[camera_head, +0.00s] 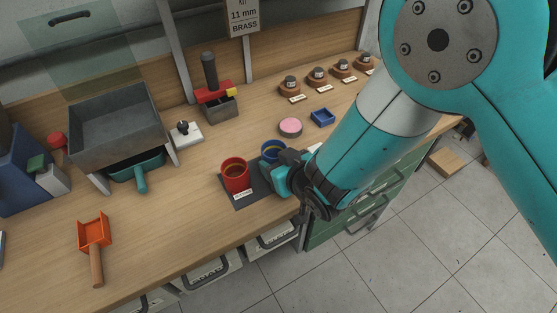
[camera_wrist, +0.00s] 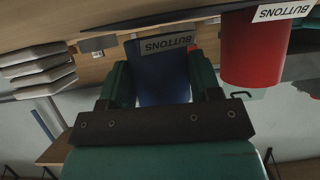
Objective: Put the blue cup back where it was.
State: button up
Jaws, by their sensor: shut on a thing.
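The blue cup (camera_head: 272,148) stands upright beside the red cup (camera_head: 235,175), just to its right, at the dark mat (camera_head: 240,202) near the bench's front edge. My gripper (camera_head: 280,172) is at the blue cup's near side and hides much of it. In the wrist view, which is upside down, my gripper (camera_wrist: 162,78) has its two green fingers on either side of the blue cup (camera_wrist: 160,80), shut on it. The red cup (camera_wrist: 255,55) bears a like label. I cannot tell whether the blue cup touches the mat.
A pink round disc (camera_head: 290,127) and a small blue tray (camera_head: 322,118) lie behind the cups. A grey hopper (camera_head: 115,125) and an orange scoop (camera_head: 95,232) are at the left. Several brown stands with jars line the back right.

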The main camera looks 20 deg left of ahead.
jog(key=shift+f, duration=0.4)
jog(key=shift+f, duration=0.15)
jog(key=o, duration=1.3)
jog(key=shift+o, duration=0.2)
